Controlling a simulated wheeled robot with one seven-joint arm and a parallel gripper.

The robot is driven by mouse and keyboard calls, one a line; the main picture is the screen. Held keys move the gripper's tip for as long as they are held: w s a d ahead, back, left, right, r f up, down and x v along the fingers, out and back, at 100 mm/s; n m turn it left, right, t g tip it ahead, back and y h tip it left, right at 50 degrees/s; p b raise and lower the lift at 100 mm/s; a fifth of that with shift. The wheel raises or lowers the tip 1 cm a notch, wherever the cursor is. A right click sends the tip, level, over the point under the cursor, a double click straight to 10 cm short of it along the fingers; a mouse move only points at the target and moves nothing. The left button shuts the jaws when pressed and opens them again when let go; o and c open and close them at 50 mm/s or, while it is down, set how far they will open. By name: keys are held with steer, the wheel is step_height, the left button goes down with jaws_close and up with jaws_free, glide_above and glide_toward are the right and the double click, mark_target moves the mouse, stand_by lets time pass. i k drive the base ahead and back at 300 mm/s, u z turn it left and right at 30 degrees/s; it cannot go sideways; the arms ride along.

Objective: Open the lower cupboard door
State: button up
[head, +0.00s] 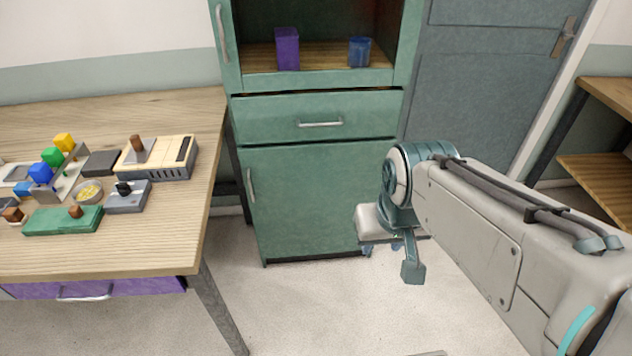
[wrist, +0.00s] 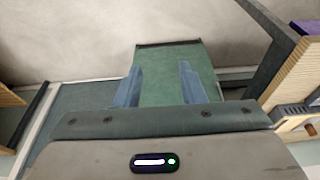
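The lower cupboard door (head: 310,195) is a flat green panel below a drawer and looks shut in the head view. Its upright metal handle (head: 251,185) is near the door's left edge. My gripper (head: 382,249) is in front of the door's lower right part, well right of the handle, and the wrist covers part of it. In the wrist view the two blue fingers (wrist: 158,86) are apart with nothing between them, over the green cupboard front (wrist: 167,65). The handle cannot be made out in the wrist view.
A wooden table (head: 120,245) with several small items stands left of the cupboard, its leg (head: 217,310) near the door's handle side. A green drawer (head: 318,115) sits above the door. A purple container (head: 287,48) and a blue one (head: 359,51) stand higher. Floor in front is mostly clear.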

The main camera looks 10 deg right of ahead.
mark_target(303, 199)
steer(key=k, duration=0.55)
steer(key=z, duration=0.35)
steer(key=i, duration=1.6)
steer(key=u, duration=0.5)
